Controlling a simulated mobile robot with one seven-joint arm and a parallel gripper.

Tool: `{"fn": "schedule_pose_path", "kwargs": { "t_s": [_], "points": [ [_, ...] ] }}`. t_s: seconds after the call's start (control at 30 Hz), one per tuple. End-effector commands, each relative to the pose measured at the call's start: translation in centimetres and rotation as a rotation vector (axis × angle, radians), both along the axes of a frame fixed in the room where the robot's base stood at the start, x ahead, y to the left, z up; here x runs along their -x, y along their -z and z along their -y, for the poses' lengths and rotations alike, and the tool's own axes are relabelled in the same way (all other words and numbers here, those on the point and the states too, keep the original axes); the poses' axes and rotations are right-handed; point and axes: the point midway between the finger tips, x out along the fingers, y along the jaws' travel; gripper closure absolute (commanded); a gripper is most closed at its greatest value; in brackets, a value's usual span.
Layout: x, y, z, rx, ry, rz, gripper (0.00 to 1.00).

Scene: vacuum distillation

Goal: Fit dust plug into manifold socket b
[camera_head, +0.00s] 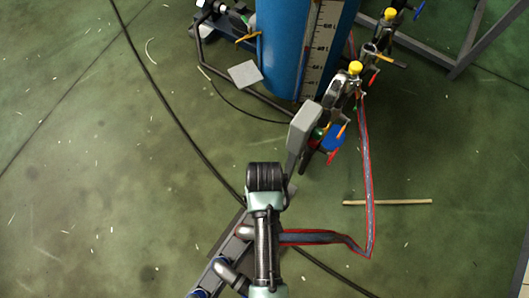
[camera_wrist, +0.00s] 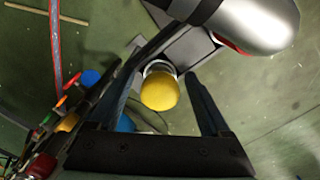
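A yellow rounded cap (camera_wrist: 159,90) shows between the two dark fingers of my gripper (camera_wrist: 168,85) in the wrist view. It has a pale collar at its far side and a grey plate (camera_wrist: 190,50) behind it. The fingers stand apart, with a visible gap at the right of the cap, and I see no firm grip on it. In the head view, yellow caps show on the valve assembly (camera_head: 340,88) and farther back (camera_head: 389,13). I cannot tell which yellow piece is the dust plug. I cannot make out socket b or my gripper clearly in the head view.
A blue cylinder (camera_head: 283,45) with a scale stands behind the valves. Coloured valve handles (camera_wrist: 62,101) crowd the left of the wrist view. A silver rounded body (camera_wrist: 255,22) is at its upper right. A red-edged hose (camera_head: 367,170) and a wooden stick (camera_head: 387,202) lie on the green floor.

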Motion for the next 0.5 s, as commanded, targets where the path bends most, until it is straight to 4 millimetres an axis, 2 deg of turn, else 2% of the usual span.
{"fn": "schedule_pose_path", "kwargs": {
  "t_s": [0.03,0.07,0.4,0.43,0.5],
  "points": [
    [-0.01,-0.02,0.0,0.0,0.0,0.0,0.29],
    [-0.01,-0.02,0.0,0.0,0.0,0.0,0.35],
    [0.0,-0.04,-0.01,0.0,0.0,0.0,0.96],
    [0.0,-0.04,-0.01,0.0,0.0,0.0,1.0],
    [0.0,-0.04,-0.01,0.0,0.0,0.0,1.0]
  ]
}}
